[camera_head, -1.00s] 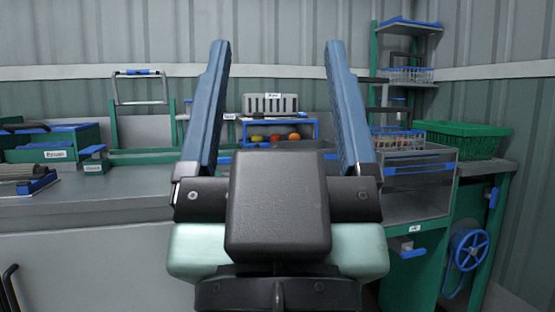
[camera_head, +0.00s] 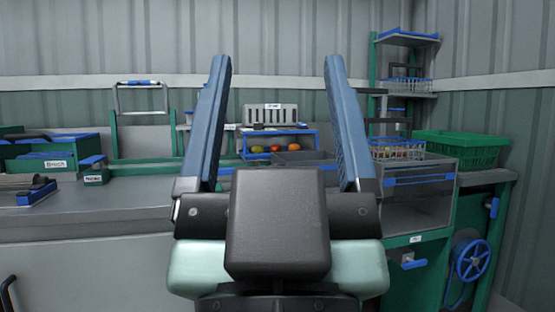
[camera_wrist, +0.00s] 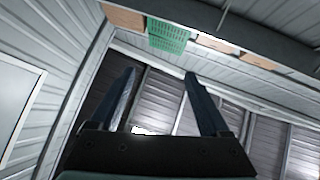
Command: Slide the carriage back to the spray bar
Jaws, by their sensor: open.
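My gripper (camera_head: 276,62) is raised in the middle of the head view, its two long blue fingers spread apart and pointing up. It is open and nothing shows between the fingers. In the wrist view my gripper (camera_wrist: 160,76) is also empty, with walls and roof beyond it. A metal frame with a blue-topped handle (camera_head: 140,83) stands at the back left, behind the bench. I cannot tell for certain which part is the carriage or the spray bar. My gripper and wrist hide the middle of the bench.
The grey bench (camera_head: 110,222) spans the left and middle. A labelled green-and-blue box (camera_head: 45,163) and a black-and-blue tool (camera_head: 38,192) lie at left. A blue-edged rack (camera_head: 308,132) holds round fruit. At right are a wire basket (camera_head: 397,150), green crate (camera_head: 465,148) and blue handwheel (camera_head: 470,258).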

